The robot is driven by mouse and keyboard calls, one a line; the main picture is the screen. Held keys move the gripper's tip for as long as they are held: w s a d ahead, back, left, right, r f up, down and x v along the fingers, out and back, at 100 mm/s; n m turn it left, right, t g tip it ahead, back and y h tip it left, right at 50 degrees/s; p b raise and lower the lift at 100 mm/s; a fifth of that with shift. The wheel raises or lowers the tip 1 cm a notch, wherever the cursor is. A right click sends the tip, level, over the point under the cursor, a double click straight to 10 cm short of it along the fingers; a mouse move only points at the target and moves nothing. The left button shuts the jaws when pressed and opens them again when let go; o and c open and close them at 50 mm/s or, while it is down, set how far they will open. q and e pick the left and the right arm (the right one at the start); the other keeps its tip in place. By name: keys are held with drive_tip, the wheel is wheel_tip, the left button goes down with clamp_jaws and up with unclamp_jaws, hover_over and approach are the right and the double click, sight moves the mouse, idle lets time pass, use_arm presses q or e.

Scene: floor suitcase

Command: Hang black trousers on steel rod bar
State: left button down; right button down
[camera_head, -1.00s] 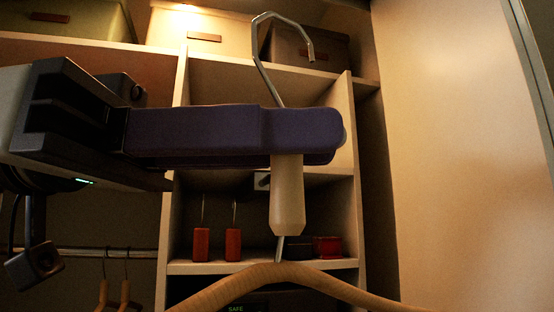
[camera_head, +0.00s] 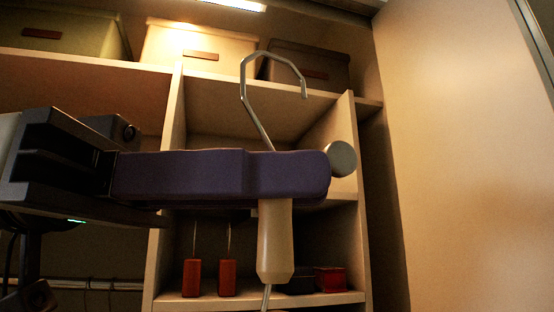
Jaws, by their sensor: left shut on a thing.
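My left gripper (camera_head: 293,174) comes in from the left with long purple-padded fingers. It is shut on the neck of a hanger, around a beige sleeve (camera_head: 275,240). The hanger's steel hook (camera_head: 243,90) rises above the fingers, its open end to the right. The hanger's lower part is below the picture, and no black trousers show. A round grey metal disc (camera_head: 341,159) shows just right of the fingertips, perhaps the end of a rod seen end-on. I cannot tell whether they touch. A steel rail (camera_head: 125,285) runs at the lower left. My right gripper is not in view.
Storage boxes (camera_head: 195,47) stand on the top shelf. A cabinet divider (camera_head: 362,200) is behind the gripper. Two red tagged items (camera_head: 191,278) and a small red box (camera_head: 330,280) sit on the lower shelf (camera_head: 205,303). A plain pale panel (camera_head: 460,160) fills the right.

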use_arm(q)
drive_tip(key=shift+w+a+p, duration=1.65)
drive_tip(key=shift+w+p, duration=0.45)
drive_tip(key=shift+w, duration=8.45)
drive_tip(key=w+d+f+b, duration=0.1)
drive_tip(key=d+f, duration=0.1)
drive_tip(key=d, duration=0.3)
drive_tip(key=shift+w+d+f, duration=0.25)
drive_tip(key=shift+d+f, duration=0.05)
drive_tip(key=shift+f, duration=0.3)
drive_tip(key=c, duration=1.6)
unclamp_jaws()
drive_tip(key=a, duration=0.3)
drive_tip(key=w+a, duration=0.1)
drive_tip(key=a, duration=0.6)
drive_tip(key=shift+w+a, duration=0.15)
drive_tip(key=shift+w, duration=0.1)
